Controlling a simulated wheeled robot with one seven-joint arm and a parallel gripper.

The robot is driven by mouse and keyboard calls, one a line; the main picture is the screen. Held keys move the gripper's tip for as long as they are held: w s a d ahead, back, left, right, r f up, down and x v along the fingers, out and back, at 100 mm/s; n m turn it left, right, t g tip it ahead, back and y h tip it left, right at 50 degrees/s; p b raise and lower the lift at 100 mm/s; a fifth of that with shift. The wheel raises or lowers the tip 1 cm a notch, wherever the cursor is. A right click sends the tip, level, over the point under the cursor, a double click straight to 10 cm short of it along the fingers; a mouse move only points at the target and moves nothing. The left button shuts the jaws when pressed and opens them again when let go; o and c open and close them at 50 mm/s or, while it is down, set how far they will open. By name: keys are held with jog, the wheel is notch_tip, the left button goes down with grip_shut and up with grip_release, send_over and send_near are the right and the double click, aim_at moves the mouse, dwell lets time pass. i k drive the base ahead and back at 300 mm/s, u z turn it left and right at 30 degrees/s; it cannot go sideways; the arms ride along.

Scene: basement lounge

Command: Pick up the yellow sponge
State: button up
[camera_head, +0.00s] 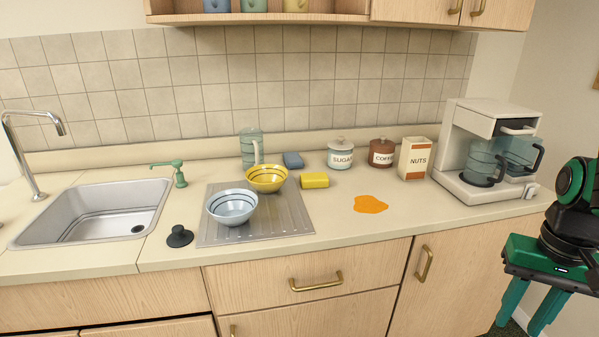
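The yellow sponge (314,181) lies flat on the counter, just right of the yellow bowl and near the right edge of the metal drying mat. My gripper (528,315) is at the lower right, in front of the counter and below its top, far from the sponge. Its two green fingers point down and stand apart, with nothing seen between them.
A blue sponge (293,160) lies behind the yellow one. A yellow bowl (266,178) and blue bowl (232,207) sit on the drying mat (285,222). An orange spill (370,204) is to the right. Canisters, a nuts box (414,158) and a coffee maker (485,155) stand behind.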

aim_at(313, 180)
jog(key=u, duration=0.1)
jog(key=i, duration=1)
jog(key=u, duration=0.1)
